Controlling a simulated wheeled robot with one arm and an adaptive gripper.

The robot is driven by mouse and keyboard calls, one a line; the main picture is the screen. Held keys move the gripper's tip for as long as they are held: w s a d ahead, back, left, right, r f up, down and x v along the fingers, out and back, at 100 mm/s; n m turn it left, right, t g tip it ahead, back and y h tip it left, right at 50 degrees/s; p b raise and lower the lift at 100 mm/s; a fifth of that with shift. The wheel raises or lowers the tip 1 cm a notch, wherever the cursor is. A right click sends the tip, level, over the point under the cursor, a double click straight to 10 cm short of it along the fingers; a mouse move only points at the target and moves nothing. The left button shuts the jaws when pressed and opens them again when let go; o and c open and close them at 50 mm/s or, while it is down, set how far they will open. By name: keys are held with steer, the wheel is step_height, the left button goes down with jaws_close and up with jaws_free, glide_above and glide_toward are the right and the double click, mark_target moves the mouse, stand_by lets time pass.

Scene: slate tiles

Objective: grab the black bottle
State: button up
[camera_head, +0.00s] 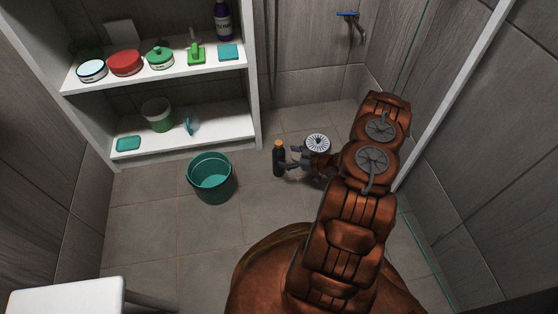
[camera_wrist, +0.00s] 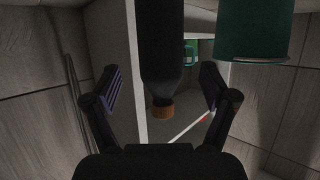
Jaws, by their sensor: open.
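The black bottle (camera_head: 279,162) with an orange-brown cap stands upright on the tiled floor, right of the teal bucket. My gripper (camera_head: 290,160) is open just to the right of the bottle, its fingers pointing toward it. In the wrist view the bottle (camera_wrist: 162,45) appears cap down, in line with the space between the two spread fingers of my gripper (camera_wrist: 160,88). No finger visibly touches it. Its base is cut off by the top edge of that view.
The teal bucket (camera_head: 211,180) stands left of the bottle; it also shows in the wrist view (camera_wrist: 253,30). A white shelf unit (camera_head: 250,90) with several containers is behind. A wall tap (camera_head: 349,22) is at the back right. The floor left of the bucket is clear.

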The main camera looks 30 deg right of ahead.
mark_target(284, 157)
steer(key=b+x, duration=0.1)
steer(key=x, duration=0.1)
steer(key=b+x, duration=0.1)
steer(key=x, duration=0.1)
steer(key=shift+s+f, duration=0.2)
steer(key=shift+f, duration=0.05)
steer(key=shift+w+a+f+b, duration=0.1)
steer(key=shift+w+a+b, duration=0.15)
steer(key=shift+w+b, duration=0.25)
steer(key=c, duration=1.5)
